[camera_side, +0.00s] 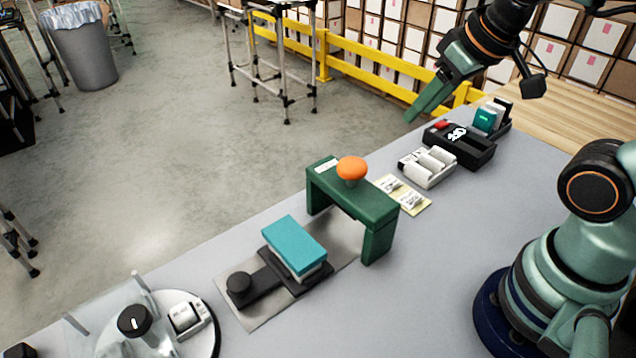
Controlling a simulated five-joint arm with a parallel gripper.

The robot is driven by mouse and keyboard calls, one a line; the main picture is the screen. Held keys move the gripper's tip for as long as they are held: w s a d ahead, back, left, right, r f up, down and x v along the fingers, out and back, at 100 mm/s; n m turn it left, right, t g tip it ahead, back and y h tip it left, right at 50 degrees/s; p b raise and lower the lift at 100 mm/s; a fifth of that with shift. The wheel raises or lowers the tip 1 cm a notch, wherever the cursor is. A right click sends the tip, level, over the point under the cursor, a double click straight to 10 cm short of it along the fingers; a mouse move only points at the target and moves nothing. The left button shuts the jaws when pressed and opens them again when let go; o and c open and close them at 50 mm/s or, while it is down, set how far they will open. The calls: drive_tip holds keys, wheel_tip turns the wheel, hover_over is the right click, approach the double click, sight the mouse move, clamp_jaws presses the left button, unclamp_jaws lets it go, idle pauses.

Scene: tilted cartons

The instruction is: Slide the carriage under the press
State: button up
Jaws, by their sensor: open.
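The carriage (306,288) is a dark plate with a round black knob (239,285) at its left end. A teal-topped block (295,245) rests on it. It sits on a bare metal base plate (258,318), to the left of the press. The press (378,240) is a green arch with an orange button (352,168) on top. The block is outside the arch, close to its left side. My gripper (412,116) is at the upper right, open and empty, well above and away from the carriage. Its fingers partly overlap in this view.
A round clear-covered device (205,342) with a black knob stands at the lower left. Labels on a yellow sheet (418,205), a tray of white cylinders (427,180) and a black device (470,150) lie right of the press. The grey tabletop (420,300) in front is clear.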

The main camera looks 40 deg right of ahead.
drive_tip(key=shift+o, duration=0.3)
drive_tip(key=o, duration=0.4)
drive_tip(key=shift+o, duration=0.2)
drive_tip(key=n+g, duration=0.6)
drive_tip(key=n, duration=0.3)
hover_over(239, 280)
wheel_tip(239, 280, down, 10)
wheel_tip(239, 280, down, 11)
drive_tip(key=shift+f, duration=0.15)
clamp_jaws()
